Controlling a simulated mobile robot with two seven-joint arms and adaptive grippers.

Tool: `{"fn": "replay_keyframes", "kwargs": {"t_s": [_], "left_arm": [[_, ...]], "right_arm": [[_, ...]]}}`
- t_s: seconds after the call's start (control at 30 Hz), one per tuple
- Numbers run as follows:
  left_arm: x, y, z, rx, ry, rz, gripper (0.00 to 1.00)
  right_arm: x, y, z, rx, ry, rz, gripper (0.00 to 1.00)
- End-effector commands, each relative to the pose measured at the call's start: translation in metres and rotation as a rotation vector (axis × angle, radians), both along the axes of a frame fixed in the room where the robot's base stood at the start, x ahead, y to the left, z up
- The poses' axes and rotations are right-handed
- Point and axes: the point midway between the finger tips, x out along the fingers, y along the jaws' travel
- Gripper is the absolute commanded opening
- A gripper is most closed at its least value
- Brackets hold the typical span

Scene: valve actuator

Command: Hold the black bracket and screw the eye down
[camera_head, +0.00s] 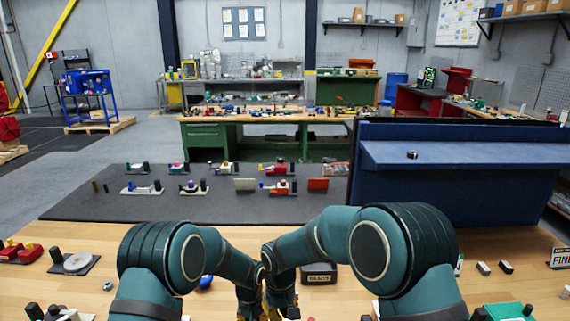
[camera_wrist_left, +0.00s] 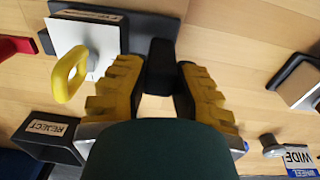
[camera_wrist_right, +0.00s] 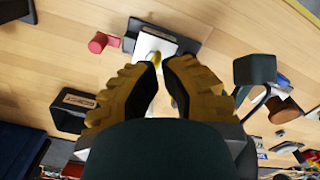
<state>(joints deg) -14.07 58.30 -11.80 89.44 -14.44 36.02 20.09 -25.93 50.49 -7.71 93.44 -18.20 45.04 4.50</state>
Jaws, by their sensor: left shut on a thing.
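In the left wrist view my left gripper (camera_wrist_left: 160,85) has its yellow fingers shut on the black bracket (camera_wrist_left: 160,66), an upright dark post beside a white block (camera_wrist_left: 82,42) on a dark labelled base. The yellow eye (camera_wrist_left: 70,75), a ring, stands at the white block, left of the bracket. In the right wrist view my right gripper (camera_wrist_right: 163,75) is open and empty. Its fingertips are apart, close to the yellow eye (camera_wrist_right: 155,59) and the white block (camera_wrist_right: 150,43). In the head view both grippers are mostly cut off at the lower edge.
A black REJECT box (camera_head: 319,273) stands near the grippers. In the right wrist view a red knob (camera_wrist_right: 100,43) and a dark block (camera_wrist_right: 254,70) stand near the right fingers. A grey mat (camera_head: 130,207) with several small assemblies lies farther back; a blue shelf unit (camera_head: 450,195) stands right.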

Motion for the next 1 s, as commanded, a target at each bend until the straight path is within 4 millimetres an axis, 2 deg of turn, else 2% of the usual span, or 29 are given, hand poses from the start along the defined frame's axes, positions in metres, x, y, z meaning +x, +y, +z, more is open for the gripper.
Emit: {"fn": "replay_keyframes", "kwargs": {"t_s": [0.23, 0.37, 0.8, 1.0], "left_arm": [[0.000, 0.001, 0.000, 0.001, 0.000, 0.000, 0.00], [0.000, 0.000, 0.000, 0.000, 0.000, 0.000, 0.00], [0.000, 0.000, 0.000, 0.000, 0.000, 0.000, 0.00], [0.000, 0.000, 0.000, 0.000, 0.001, 0.000, 0.00]], "right_arm": [[0.018, -0.023, 0.008, 0.001, 0.000, -0.005, 0.00], [0.020, -0.027, 0.004, -0.001, 0.001, 0.000, 0.00], [0.020, -0.026, -0.044, -0.001, 0.002, 0.000, 0.00], [0.020, -0.026, -0.058, 0.000, 0.000, 0.000, 0.00]]}}
